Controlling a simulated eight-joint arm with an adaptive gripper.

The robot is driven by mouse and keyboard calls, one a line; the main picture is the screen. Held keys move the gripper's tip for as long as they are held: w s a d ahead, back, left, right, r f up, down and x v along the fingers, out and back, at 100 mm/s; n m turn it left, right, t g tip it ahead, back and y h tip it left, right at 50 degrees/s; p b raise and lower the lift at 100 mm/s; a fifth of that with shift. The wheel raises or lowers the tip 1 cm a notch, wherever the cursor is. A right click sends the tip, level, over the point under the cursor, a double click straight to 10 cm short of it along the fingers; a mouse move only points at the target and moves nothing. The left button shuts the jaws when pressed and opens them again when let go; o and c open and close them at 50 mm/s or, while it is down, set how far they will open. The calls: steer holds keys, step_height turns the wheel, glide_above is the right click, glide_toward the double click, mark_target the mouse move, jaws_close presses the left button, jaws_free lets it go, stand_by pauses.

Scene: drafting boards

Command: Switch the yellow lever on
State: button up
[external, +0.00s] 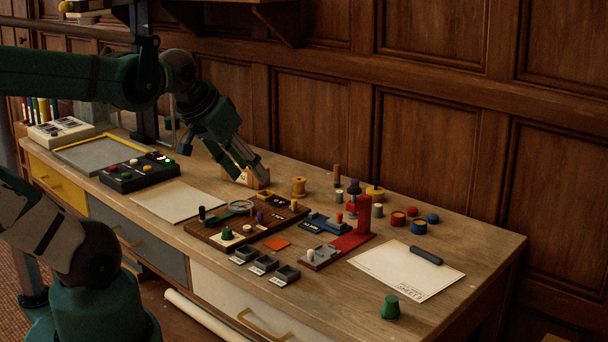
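A black control box (142,181) lies on the left part of the desk, with several small coloured knobs or levers and small lights on its top. A pale yellowish knob shows on it, but it is too small to tell whether this is the yellow lever or which way it is set. My gripper (248,178) is to the right of the box and apart from it, pointing down near a wooden block (259,175) at the back of the desk. Its fingers look spread, with nothing seen held between them.
A drawing board with a yellow bar (124,141) lies behind the box. A white sheet (178,201) lies between the box and a brown wooden tray (207,235) of small parts. A red stand (363,215) rises further right. A green peg (390,307) stands near the front edge.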

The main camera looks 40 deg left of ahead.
steer(key=shift+w+a+r, duration=0.1)
steer(key=shift+w, duration=0.05)
jaws_close()
steer(key=w+a+n+g+h+p, duration=0.1)
steer(key=w+a+n+g+p, duration=0.3)
steer(key=w+a+n, duration=0.7)
steer(key=w+a+f+n+h+p, duration=0.2)
steer(key=w+a+f+n+p, duration=0.3)
steer(key=n, duration=0.8)
steer(key=shift+w+a+f+n+g+h, duration=0.35)
steer(key=shift+w+a+f, duration=1.5)
steer(key=shift+a+f, duration=0.9)
steer(key=shift+a+r, duration=0.15)
